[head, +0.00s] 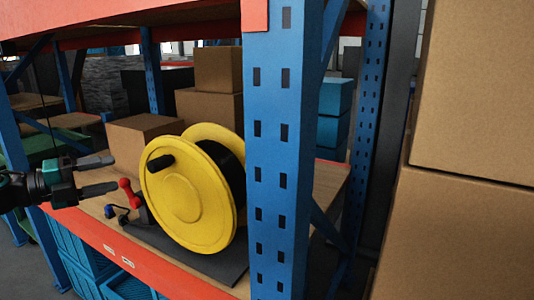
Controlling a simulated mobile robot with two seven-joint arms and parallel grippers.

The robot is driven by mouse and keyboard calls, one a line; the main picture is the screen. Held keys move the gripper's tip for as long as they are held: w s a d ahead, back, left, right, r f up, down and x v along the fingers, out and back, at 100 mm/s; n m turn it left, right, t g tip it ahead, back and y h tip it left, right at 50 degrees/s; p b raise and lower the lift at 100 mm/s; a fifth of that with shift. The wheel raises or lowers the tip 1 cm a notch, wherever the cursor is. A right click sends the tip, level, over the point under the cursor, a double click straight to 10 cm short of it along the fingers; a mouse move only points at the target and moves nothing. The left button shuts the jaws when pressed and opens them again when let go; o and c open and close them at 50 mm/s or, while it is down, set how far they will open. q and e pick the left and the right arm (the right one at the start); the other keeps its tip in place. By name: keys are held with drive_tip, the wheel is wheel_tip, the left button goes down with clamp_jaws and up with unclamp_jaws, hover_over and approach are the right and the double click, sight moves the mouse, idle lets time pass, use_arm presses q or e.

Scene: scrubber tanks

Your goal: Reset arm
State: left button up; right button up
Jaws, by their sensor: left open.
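My left gripper (104,174) comes in from the left edge. It is open, with its two fingers pointing right and nothing between them. To its right, a red-handled lever (126,187) stands beside a yellow reel (184,204) with a black knob. The fingertips are near the red handle, but I cannot tell whether they touch it. The reel stands upright on a dark base plate (176,250) on the shelf. My right gripper is not in view.
A blue perforated rack post (280,150) rises right of the reel. Cardboard boxes (209,105) sit behind the reel, and large boxes (468,230) fill the right side. The orange shelf beam (150,268) runs along the front, with blue crates (90,255) below.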

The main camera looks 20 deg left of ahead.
use_arm(q)
drive_tip(key=shift+f, duration=0.1)
drive_tip(key=s+d+f+n+y, duration=0.2)
drive_tip(key=d+f+n, duration=0.25)
drive_tip(key=f, duration=0.45)
drive_tip(key=s+d+f+n+y, duration=0.1)
drive_tip(key=d+f+n+y, duration=0.2)
drive_tip(key=f+n, duration=0.35)
drive_tip(key=s+d+f+n+y, duration=0.2)
drive_tip(key=d+f+n, duration=0.15)
drive_tip(key=f, duration=0.65)
drive_tip(key=s+d+f+n+g, duration=0.1)
drive_tip(key=d+f, duration=0.4)
drive_tip(key=d, duration=0.5)
drive_tip(key=s+d+f+n+g, duration=0.2)
drive_tip(key=d+f+n, duration=0.3)
drive_tip(key=d, duration=0.5)
drive_tip(key=shift+s+d+n, duration=0.35)
drive_tip(key=shift+s, duration=0.35)
drive_tip(key=shift+n+g+h, duration=0.7)
drive_tip(key=shift+g, duration=0.1)
drive_tip(key=d, duration=0.2)
drive_tip(key=s+d, duration=0.1)
drive_tip(key=d, duration=0.5)
drive_tip(key=shift+s+f, duration=0.15)
drive_tip(key=shift+s, duration=0.05)
drive_tip(key=shift+c, duration=0.2)
